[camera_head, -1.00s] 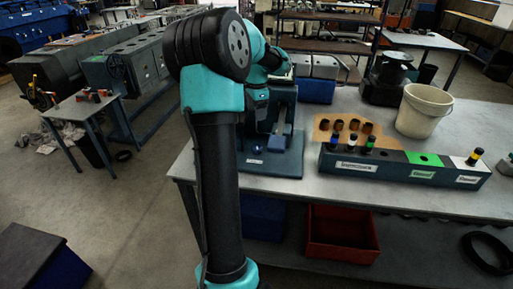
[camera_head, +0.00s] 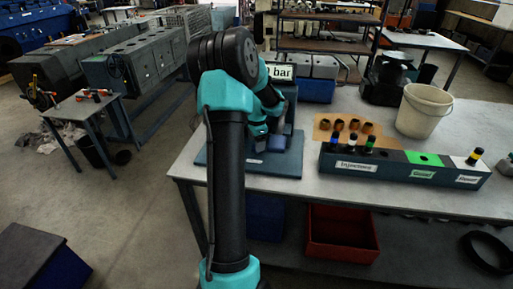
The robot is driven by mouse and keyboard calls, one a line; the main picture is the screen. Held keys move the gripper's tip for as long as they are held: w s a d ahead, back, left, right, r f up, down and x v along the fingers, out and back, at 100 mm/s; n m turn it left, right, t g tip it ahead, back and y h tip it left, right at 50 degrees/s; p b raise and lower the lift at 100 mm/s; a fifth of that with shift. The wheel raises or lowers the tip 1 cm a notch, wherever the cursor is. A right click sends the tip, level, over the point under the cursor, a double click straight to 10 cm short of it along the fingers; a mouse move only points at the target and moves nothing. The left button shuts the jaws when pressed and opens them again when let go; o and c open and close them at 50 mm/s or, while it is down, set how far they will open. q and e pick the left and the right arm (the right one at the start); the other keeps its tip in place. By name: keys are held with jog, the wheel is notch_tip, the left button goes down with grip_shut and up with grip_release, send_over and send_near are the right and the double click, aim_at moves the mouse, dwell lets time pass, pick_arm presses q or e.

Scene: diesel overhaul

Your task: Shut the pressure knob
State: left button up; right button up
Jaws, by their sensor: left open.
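The blue pressure tester (camera_head: 289,112) stands on its base plate at the left end of the workbench, with a display reading "bar" (camera_head: 281,72) at its top. My left arm crosses in front of it and hides much of it. My left gripper (camera_head: 266,133) is at the tester's front, low beside its upright body; its fingers are small and mostly hidden. I cannot make out the pressure knob, nor whether the gripper touches it. My right gripper is not in view.
A long block (camera_head: 405,167) with injectors in it lies on the bench to the right. Several brown parts sit on a tan mat (camera_head: 324,134) behind it. A white bucket (camera_head: 424,112) stands farther back. A red bin (camera_head: 341,235) is below the bench.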

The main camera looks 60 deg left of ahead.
pick_arm(q)
jog(key=shift+f, duration=1.55)
jog(key=c, duration=0.9)
